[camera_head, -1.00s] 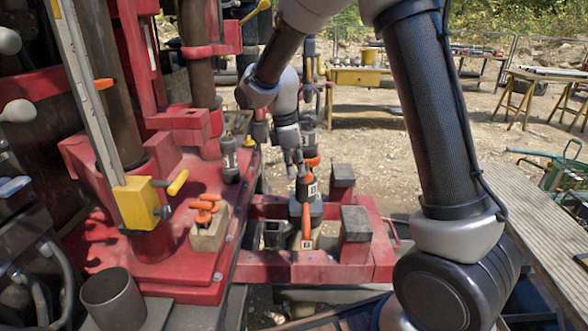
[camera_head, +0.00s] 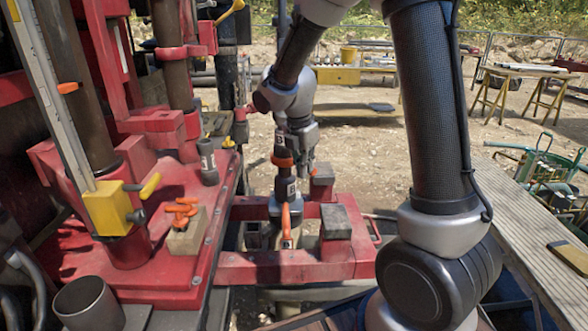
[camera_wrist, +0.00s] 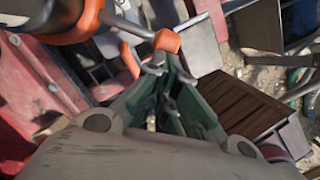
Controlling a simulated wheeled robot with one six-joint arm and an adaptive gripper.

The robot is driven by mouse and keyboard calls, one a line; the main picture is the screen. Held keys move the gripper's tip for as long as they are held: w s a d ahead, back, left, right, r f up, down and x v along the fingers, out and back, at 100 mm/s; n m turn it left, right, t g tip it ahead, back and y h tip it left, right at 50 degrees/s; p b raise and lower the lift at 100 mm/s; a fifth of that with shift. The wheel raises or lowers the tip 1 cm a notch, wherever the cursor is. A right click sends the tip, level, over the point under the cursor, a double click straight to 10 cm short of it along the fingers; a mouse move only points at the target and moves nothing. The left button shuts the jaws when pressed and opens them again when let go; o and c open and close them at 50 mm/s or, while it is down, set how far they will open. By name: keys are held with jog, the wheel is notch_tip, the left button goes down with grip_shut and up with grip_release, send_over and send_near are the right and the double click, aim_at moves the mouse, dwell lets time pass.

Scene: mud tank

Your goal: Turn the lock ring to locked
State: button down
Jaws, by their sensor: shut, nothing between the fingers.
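An orange ring (camera_head: 282,161) sits around an upright dark post with marked labels, above the red frame. A separate orange lever (camera_head: 286,220) hangs lower on the same assembly. My gripper (camera_head: 311,160) is just right of the post near ring height, pointing down. In the wrist view the fingertips of my gripper (camera_wrist: 168,68) are together and empty. An orange ring part (camera_wrist: 82,25) shows at upper left there, with an orange-tipped handle (camera_wrist: 167,41) just ahead of the fingertips. Contact cannot be told. Any lock marking is too small to read.
The red frame (camera_head: 290,266) carries dark blocks (camera_head: 335,221) right of the post. A red deck (camera_head: 175,265) with a yellow clamp (camera_head: 108,208) and orange-handled block (camera_head: 186,238) lies left. A plank bench (camera_head: 520,215) stands right. Open ground lies behind.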

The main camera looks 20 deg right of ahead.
jog(key=w+d+n, duration=0.3)
jog(key=d+n, duration=0.1)
jog(key=d, duration=0.4)
jog(key=shift+w+n+t+y, duration=0.3)
jog(key=shift+w+n, duration=0.1)
jog(key=shift+a+r, duration=0.1)
jog(key=shift+a, duration=0.05)
dwell(0.3)
